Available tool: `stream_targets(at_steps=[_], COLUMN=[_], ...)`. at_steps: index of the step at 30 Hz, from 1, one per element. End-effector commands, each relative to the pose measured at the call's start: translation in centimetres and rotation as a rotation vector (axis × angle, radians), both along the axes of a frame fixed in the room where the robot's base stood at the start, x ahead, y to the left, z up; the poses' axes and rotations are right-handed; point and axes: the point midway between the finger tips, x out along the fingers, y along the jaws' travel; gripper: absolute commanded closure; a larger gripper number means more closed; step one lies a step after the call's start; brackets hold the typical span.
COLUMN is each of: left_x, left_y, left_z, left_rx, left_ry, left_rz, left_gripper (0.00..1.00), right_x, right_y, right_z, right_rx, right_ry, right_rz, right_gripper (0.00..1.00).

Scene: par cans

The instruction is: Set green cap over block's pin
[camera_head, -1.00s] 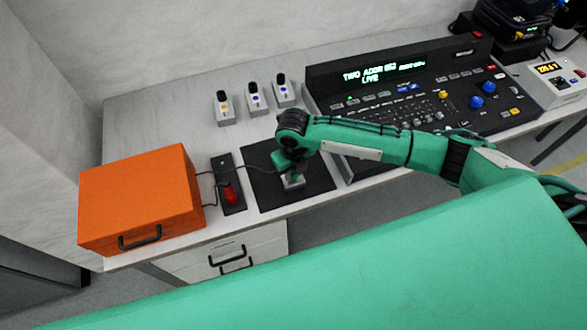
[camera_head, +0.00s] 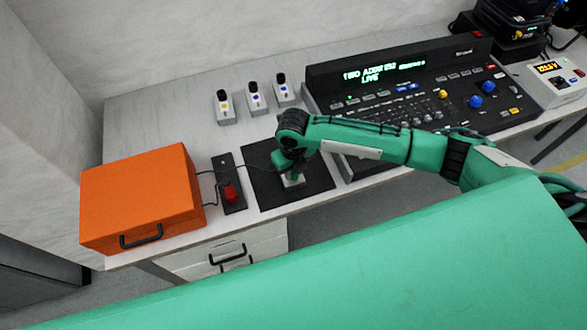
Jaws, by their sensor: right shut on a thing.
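My right arm reaches in from the right, and its gripper (camera_head: 291,168) points down over the black mat (camera_head: 262,194). The gripper is shut on the green cap (camera_head: 296,174), a small green piece just above the pale block (camera_head: 293,182) on the mat. The gripper is also green, so the cap's outline is hard to make out. The block's pin is hidden, and I cannot tell whether the cap is around the pin or only above it. My left gripper is not in view.
An orange case (camera_head: 140,200) and a black switch box with a red part (camera_head: 231,192) stand left of the mat. Several small pale blocks with black tops (camera_head: 255,97) stand behind. A lighting console (camera_head: 410,95) is right. The back left of the table is clear.

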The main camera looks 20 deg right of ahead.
Motion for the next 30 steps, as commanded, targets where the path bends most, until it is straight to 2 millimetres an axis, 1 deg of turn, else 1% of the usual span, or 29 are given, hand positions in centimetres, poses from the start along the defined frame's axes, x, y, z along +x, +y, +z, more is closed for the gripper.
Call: stream_targets(at_steps=[30], left_x=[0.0], left_y=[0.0], left_z=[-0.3], left_rx=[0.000], left_ry=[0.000], left_rz=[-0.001], left_gripper=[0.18], right_x=[0.0], right_y=[0.0], right_z=[-1.2], right_rx=[0.000], right_ry=[0.000], right_rz=[0.000], right_gripper=[0.97])
